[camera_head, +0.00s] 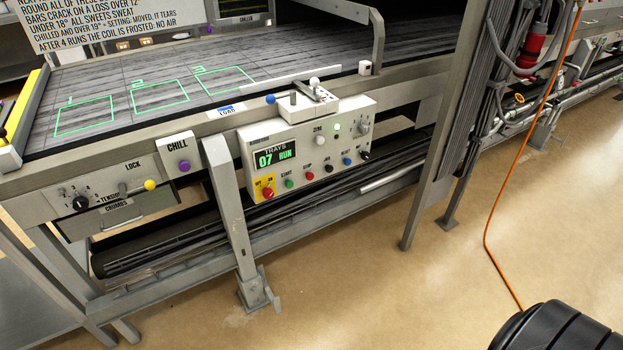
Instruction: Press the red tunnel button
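A pale control panel (310,150) hangs on the front rail of the conveyor, with a green display reading "TRAYS 07 RUN". Its lower row holds several coloured buttons and knobs. A red mushroom button (268,193) sits on a yellow plate at the lower left corner. A smaller red button (309,176) sits below the label "STOP", to the right of a green button (289,183). I see no label reading "tunnel" on either red button. Neither gripper shows in the head view, and nothing touches the panel.
The conveyor belt (110,82) has green numbered outlines. A purple CHILL button (184,166), yellow-knobbed lever (149,185) and tension dial (81,203) are left of the panel. A slanted leg (229,205) stands before the frame. An orange cable (487,235) crosses open floor (350,300).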

